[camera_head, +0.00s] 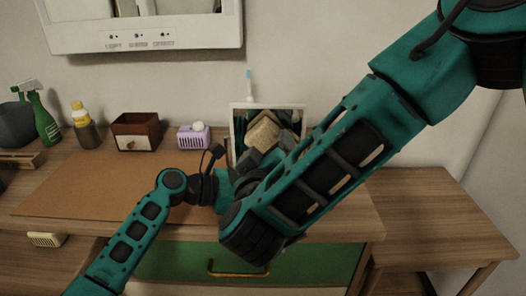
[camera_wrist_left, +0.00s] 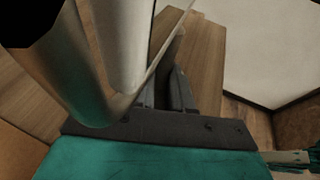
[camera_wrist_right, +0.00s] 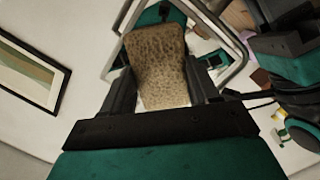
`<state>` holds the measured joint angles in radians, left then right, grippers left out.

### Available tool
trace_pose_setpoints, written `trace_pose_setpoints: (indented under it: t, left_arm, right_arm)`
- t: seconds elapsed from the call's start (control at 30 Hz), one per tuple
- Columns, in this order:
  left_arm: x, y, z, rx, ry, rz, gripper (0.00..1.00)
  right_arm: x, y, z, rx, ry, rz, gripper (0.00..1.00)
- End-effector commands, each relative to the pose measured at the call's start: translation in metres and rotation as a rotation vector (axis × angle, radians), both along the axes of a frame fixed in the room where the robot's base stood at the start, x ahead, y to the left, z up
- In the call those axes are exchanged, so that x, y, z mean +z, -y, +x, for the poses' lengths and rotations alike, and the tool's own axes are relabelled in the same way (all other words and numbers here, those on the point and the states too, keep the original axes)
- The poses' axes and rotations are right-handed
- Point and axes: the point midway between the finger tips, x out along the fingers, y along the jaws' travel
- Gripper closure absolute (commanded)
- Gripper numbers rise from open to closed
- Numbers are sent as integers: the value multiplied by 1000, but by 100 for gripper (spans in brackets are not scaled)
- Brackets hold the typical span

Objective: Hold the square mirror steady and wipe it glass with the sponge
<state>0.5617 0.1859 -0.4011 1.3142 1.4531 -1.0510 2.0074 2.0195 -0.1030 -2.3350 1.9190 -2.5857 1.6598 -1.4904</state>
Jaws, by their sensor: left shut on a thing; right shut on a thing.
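The square mirror (camera_head: 236,122) with a pale frame stands upright at the back of the desk, facing me. Its frame also shows in the right wrist view (camera_wrist_right: 221,27). My left gripper (camera_wrist_left: 172,85) is shut on the mirror's frame, seen very close in the left wrist view (camera_wrist_left: 140,50). My right gripper (camera_wrist_right: 163,95) is shut on a tan, porous sponge (camera_wrist_right: 157,62) in front of the glass. In the head view the sponge and its reflection overlap at the mirror (camera_head: 263,132); I cannot tell whether it touches the glass. My right arm hides the mirror's lower right part.
A purple basket (camera_head: 194,139), a brown drawer box (camera_head: 136,133), a yellow-capped bottle (camera_head: 85,128) and a green spray bottle (camera_head: 44,122) stand left along the wall. A toothbrush (camera_head: 249,84) shows above the mirror. The brown mat (camera_head: 95,190) is mostly clear.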

Motion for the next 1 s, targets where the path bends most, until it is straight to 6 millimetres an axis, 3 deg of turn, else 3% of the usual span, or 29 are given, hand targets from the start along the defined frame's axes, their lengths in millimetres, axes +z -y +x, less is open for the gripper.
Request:
trace_pose_setpoints:
  t: [0.23, 0.5, 1.0]
  left_arm:
    - [-2, 0, -1, -2, -3, 3, 98]
    - [-2, -1, -1, -2, -3, 4, 98]
    - [-3, 0, -1, -3, -3, 4, 98]
  right_arm:
    - [1, 24, 1, -5, 2, -2, 68]
    - [0, 31, 0, -4, 1, -2, 68]
    - [0, -9, 1, -1, 1, 1, 68]
